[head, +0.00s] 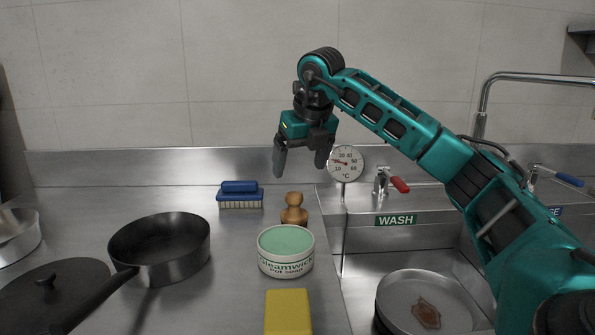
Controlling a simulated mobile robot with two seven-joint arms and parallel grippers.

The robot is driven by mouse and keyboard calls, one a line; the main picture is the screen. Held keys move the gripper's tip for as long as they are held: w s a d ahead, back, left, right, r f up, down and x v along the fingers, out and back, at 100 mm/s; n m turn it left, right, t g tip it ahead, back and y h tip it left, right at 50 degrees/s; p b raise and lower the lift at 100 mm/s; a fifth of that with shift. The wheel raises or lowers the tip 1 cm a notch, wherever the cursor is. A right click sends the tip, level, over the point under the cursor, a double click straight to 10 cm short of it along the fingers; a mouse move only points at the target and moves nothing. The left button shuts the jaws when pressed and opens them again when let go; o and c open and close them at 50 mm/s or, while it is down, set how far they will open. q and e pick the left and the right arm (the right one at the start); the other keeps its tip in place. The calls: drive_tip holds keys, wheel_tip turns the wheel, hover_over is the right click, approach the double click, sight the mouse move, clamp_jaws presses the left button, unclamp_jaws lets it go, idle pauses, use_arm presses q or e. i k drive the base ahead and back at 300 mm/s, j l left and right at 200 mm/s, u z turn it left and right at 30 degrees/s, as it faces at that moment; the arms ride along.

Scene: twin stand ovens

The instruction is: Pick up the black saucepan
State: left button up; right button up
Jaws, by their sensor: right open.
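A dark pan with high sides and a long black handle (160,249) sits on the steel counter at the left. It looks like the black saucepan, and its handle points to the lower left. My right gripper (300,172) is open and empty, pointing down above the back of the counter. It is up and to the right of the pan, well apart from it. My left gripper is not in view.
A black lid (50,290) and a metal pan (15,238) are at the left. A soap tub (286,252), yellow sponge (288,313), wooden-handled brush (293,210) and blue brush (239,195) stand right of the pan. The sink holds a soiled pan (428,288).

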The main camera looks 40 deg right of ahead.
sight(159, 250)
drive_tip(key=k+j, duration=0.25)
drive_tip(key=k, duration=0.2)
drive_tip(key=k+j, duration=0.25)
drive_tip(key=k, duration=0.25)
